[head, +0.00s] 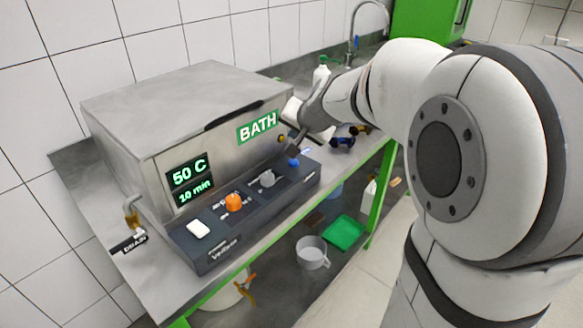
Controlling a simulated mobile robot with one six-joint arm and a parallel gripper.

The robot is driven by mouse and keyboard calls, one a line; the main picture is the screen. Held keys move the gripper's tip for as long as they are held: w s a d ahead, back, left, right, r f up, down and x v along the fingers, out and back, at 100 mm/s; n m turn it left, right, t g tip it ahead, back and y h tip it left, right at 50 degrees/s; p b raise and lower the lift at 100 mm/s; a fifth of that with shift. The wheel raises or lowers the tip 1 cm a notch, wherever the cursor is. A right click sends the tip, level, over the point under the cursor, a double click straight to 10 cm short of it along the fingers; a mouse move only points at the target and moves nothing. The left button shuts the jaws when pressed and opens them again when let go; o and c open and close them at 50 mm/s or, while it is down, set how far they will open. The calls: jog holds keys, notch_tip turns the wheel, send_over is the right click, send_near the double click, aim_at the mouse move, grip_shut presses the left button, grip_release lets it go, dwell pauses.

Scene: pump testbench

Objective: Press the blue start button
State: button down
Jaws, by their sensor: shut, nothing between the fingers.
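The blue start button (293,162) sits at the right end of the dark sloped control panel (215,254) on the front of the steel bath unit (190,110). My gripper (294,151) is shut and empty, pointing down just above the blue button from the upper right. I cannot tell from this view whether its tips touch the button. A small blue glow or mark shows just right of the tips. The display (190,180) reads 50 C and 10 min.
The panel also carries a grey knob (267,179), an orange knob (233,203) and a white switch (198,229). A drain tap (131,216) is at the left. A white bottle (321,74) stands behind my gripper. A white jug (312,252) and green tray (343,233) lie below the bench.

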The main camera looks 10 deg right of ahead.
aim_at(295, 164)
jog(key=shift+f+b, duration=1.95)
jog(key=shift+f, duration=0.7)
jog(key=shift+f, duration=0.1)
jog(key=shift+f+b, duration=0.3)
jog(key=shift+b, duration=0.25)
jog(key=shift+f+b, duration=0.55)
jog(key=shift+r, duration=0.1)
dwell(0.5)
jog(key=shift+r+p, duration=0.75)
jog(key=shift+r, duration=0.1)
jog(key=shift+r, duration=0.15)
notch_tip(295, 164, up, 5)
jog(key=p, duration=0.4)
